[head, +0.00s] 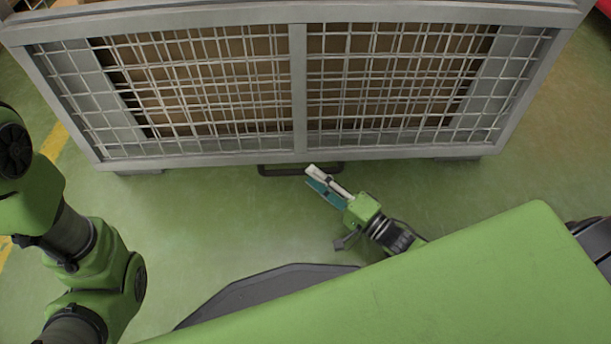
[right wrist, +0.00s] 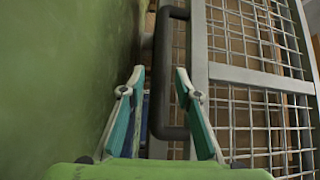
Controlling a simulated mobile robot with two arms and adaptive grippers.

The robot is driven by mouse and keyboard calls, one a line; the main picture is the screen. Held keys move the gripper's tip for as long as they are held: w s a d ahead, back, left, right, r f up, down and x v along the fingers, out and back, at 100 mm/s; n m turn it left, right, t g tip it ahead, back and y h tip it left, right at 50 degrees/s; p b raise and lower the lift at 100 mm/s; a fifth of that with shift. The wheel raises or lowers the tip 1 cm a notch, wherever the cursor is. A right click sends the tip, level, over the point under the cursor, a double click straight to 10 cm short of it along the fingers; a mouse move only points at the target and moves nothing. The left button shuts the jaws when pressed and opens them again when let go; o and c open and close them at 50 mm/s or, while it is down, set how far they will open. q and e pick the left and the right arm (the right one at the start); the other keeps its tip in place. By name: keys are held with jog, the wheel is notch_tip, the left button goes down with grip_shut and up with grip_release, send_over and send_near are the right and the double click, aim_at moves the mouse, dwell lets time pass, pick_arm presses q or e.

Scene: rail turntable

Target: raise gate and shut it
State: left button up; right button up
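The gate (head: 299,90) is a grey-framed wire mesh panel on the front of a large metal cage. A dark bar handle (head: 300,170) sits at its lower edge in the head view. My right gripper (head: 312,176) is at this handle, low over the floor. In the right wrist view its two teal-padded fingers (right wrist: 160,76) are apart, and the handle (right wrist: 158,80) shows between them. I cannot tell how deep the bar is between the fingers; they are not closed on it. My left arm shows at the left, but its gripper is out of the picture.
Brown boards or boxes (head: 220,80) show behind the mesh. The green floor (head: 210,215) is clear between the cage and my base. A yellow floor line (head: 55,140) runs at the left. Something red (head: 604,10) shows at the top right corner.

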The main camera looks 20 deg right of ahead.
jog(key=shift+b+x, duration=0.7)
jog(key=shift+x, duration=1.25)
grip_shut()
